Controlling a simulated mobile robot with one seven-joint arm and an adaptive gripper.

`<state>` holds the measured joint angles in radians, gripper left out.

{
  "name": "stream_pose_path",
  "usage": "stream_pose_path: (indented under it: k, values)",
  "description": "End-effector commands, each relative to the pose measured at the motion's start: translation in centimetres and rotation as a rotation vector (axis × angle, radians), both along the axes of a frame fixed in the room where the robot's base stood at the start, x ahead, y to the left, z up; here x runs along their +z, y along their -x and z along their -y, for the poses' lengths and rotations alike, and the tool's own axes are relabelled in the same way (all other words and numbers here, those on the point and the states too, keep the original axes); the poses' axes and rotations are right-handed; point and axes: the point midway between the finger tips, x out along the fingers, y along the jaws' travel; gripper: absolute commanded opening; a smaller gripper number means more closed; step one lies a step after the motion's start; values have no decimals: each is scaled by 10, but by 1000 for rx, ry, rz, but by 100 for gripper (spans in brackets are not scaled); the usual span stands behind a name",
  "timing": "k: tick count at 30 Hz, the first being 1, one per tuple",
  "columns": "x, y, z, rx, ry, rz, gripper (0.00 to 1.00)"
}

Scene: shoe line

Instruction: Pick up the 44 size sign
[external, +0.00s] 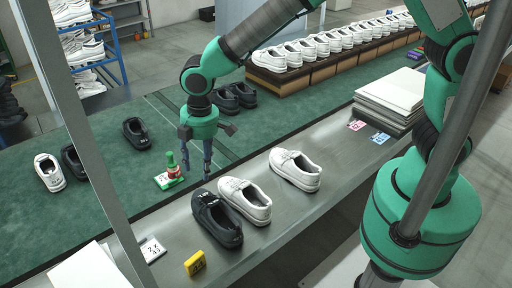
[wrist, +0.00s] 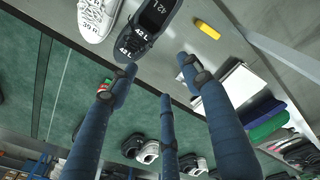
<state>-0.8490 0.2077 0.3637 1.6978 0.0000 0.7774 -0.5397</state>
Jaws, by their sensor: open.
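A small yellow sign (external: 195,263) stands at the front of the grey metal ledge, in front of the black shoe; its dark digits are too small to read surely. It also shows in the wrist view (wrist: 207,29) as a yellow bar near the top, apart from my fingers. My gripper (external: 197,165) is open and empty, with its blue fingers pointing down near the inner edge of the ledge, behind the shoes. In the wrist view my gripper (wrist: 158,65) has its fingers spread.
A white card (external: 152,250) lies left of the sign. A green-capped bottle (external: 172,165) stands left of my gripper. Pink (external: 356,126) and blue (external: 380,138) cards lie right.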

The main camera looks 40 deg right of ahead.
Motion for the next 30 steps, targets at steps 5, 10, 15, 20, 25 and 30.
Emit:
stream_pose_path:
  k: [5, 10, 15, 20, 25, 30]
  values:
    - [-59, 34, -58, 143, 38, -26, 49]
    - [-105, 65, -98, 253, 64, -41, 49]
    - [-131, 84, -118, 314, 77, -48, 49]
    - [-138, 89, -124, 332, 80, -50, 49]
    - [-138, 89, -123, 331, 81, -51, 49]
    - [-139, 89, -123, 331, 81, -51, 49]
